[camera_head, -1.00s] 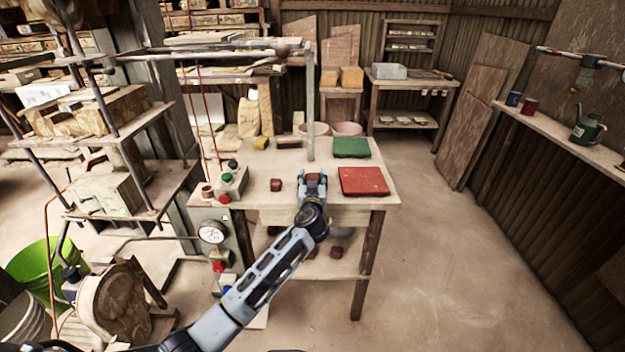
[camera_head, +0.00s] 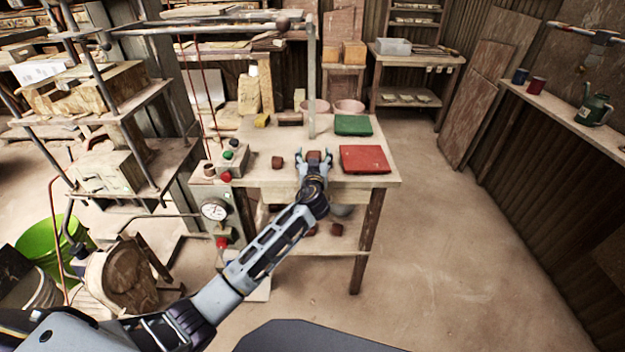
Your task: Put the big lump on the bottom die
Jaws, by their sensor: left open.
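A brown clay lump (camera_head: 314,156), seemingly the bigger one, is on the wooden table between the spread fingers of my left gripper (camera_head: 314,161). The gripper is open, and I cannot tell whether its fingers touch the lump. A smaller brown lump (camera_head: 277,162) lies to its left on the table. The press stands at the left. A pale block (camera_head: 105,172) low in it looks like the bottom die, under a larger upper block (camera_head: 85,90). My right gripper is not in view.
The table (camera_head: 262,175) also bears a red slab (camera_head: 364,159), a green slab (camera_head: 353,125) and a button box (camera_head: 233,160) at its left edge. A post rises behind the lumps. A gauge (camera_head: 214,209) and a green bucket (camera_head: 52,243) are lower left. Floor at right is clear.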

